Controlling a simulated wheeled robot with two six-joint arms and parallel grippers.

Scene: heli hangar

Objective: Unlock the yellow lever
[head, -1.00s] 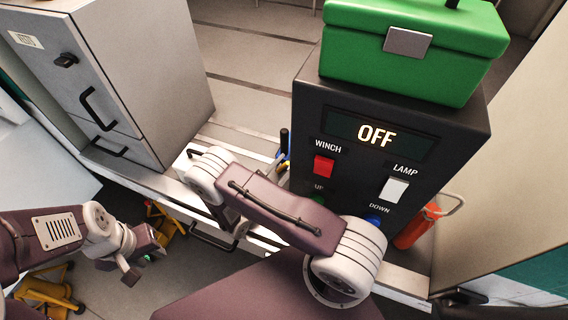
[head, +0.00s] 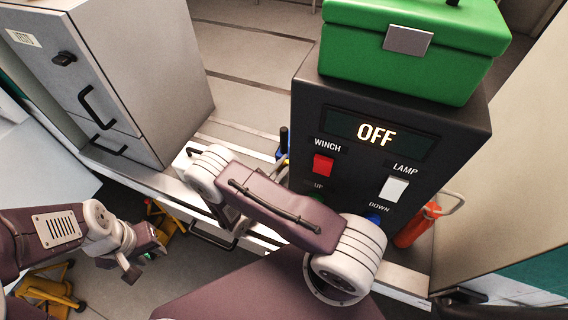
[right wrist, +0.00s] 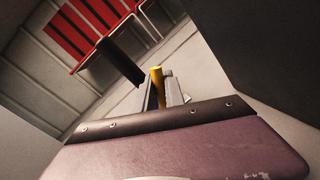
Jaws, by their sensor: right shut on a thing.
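The yellow lever (right wrist: 157,76) shows in the right wrist view as a short rounded yellow end. It stands between the fingers of my right gripper (right wrist: 161,92), which is shut on it. The lever's lower part is hidden by the gripper. In the head view my right arm hides most of that spot, and only a sliver of yellow shows beside the black control box. My left gripper (head: 144,260) hangs at the lower left of the head view, open and empty, far from the lever.
A black control box (head: 335,93) reading OFF stands right of my right arm, with a green case (head: 450,62) on top. A grey cabinet (head: 170,70) stands left. A dark post (right wrist: 120,62) rises close to my right gripper. A red cylinder (head: 415,226) stands right of the box.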

